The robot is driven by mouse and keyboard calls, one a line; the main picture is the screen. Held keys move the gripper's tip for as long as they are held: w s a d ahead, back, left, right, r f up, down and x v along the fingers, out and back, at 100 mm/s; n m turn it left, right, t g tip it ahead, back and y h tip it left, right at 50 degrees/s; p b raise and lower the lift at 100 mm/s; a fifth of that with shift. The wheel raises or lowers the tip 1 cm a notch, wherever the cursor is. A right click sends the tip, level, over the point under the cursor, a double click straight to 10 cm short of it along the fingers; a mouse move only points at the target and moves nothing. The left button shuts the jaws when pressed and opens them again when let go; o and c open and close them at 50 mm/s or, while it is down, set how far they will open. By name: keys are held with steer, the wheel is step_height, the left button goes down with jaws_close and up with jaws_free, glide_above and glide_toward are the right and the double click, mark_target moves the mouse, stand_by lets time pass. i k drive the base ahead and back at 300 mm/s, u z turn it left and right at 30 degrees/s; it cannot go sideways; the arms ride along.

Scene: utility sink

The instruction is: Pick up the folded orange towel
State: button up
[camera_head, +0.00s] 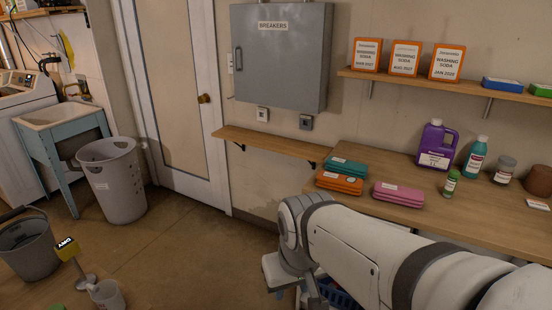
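The folded orange towel (340,184) lies flat near the left front edge of the wooden counter (412,207), with a small pale label on top. A folded teal towel (347,168) lies right behind it; I cannot tell whether they touch. A folded pink towel (398,194) lies to its right, with a gap between. My gripper (293,294) hangs at the lower middle, in front of and below the orange towel in the picture, apart from it. It points down, and its fingertips are not clear. I see nothing held in it.
A purple jug (437,145), a teal bottle (475,155) and a green-capped bottle (450,183) stand right of the towels. A narrow wall shelf (270,143) is at left, below the breaker box (281,55). A grey bin (113,181) stands on the floor.

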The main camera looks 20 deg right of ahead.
mark_target(344, 184)
steer(key=z, duration=0.55)
steer(key=i, duration=1.2)
steer(key=z, duration=0.9)
